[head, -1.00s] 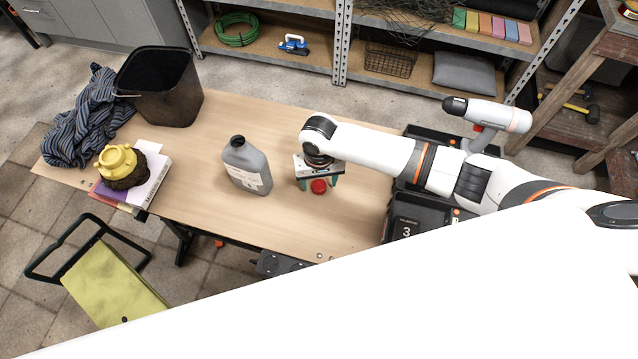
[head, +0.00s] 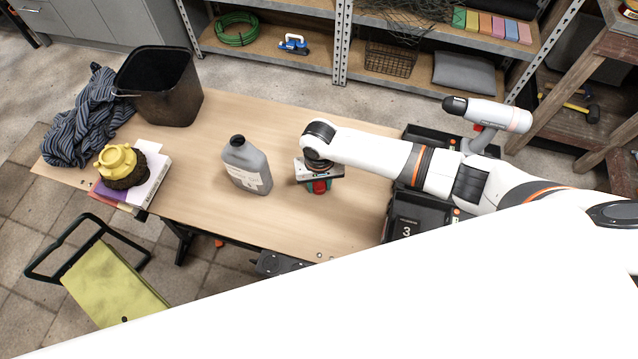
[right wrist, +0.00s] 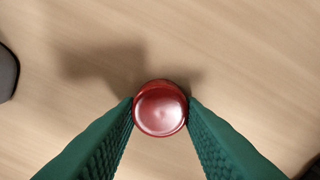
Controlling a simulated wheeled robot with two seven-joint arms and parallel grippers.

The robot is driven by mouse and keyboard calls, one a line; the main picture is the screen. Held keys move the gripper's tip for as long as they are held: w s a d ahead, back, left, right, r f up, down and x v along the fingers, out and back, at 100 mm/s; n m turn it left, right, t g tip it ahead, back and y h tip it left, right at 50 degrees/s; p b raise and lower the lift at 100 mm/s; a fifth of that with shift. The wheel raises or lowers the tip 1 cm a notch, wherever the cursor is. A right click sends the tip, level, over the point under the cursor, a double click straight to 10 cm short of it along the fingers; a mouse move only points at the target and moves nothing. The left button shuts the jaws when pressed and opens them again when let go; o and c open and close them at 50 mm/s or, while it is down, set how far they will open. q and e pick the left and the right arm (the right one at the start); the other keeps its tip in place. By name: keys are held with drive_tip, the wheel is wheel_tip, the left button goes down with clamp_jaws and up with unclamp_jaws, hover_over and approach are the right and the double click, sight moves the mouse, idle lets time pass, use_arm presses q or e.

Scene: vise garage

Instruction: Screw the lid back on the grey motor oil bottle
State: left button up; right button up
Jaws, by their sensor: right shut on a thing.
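The grey motor oil bottle (head: 247,167) stands upright on the table, its dark neck uncovered. Its edge shows at the left of the right wrist view (right wrist: 6,73). The red lid (head: 320,186) is to the right of the bottle. My right gripper (head: 319,187) points down and is shut on the red lid, which shows between both green fingers in the right wrist view (right wrist: 160,108). I cannot tell whether the lid still touches the table. My left gripper is not in view.
A black bin (head: 160,88), a striped cloth (head: 86,120) and books (head: 150,182) with a yellow-topped object (head: 118,163) occupy the left of the table (head: 205,205). Black cases (head: 409,214) and a drill (head: 487,114) are at the right. The wood around the bottle is clear.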

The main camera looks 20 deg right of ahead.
sight(319, 185)
drive_tip(key=shift+r, duration=0.1)
wheel_tip(319, 185, up, 10)
idle(0.4)
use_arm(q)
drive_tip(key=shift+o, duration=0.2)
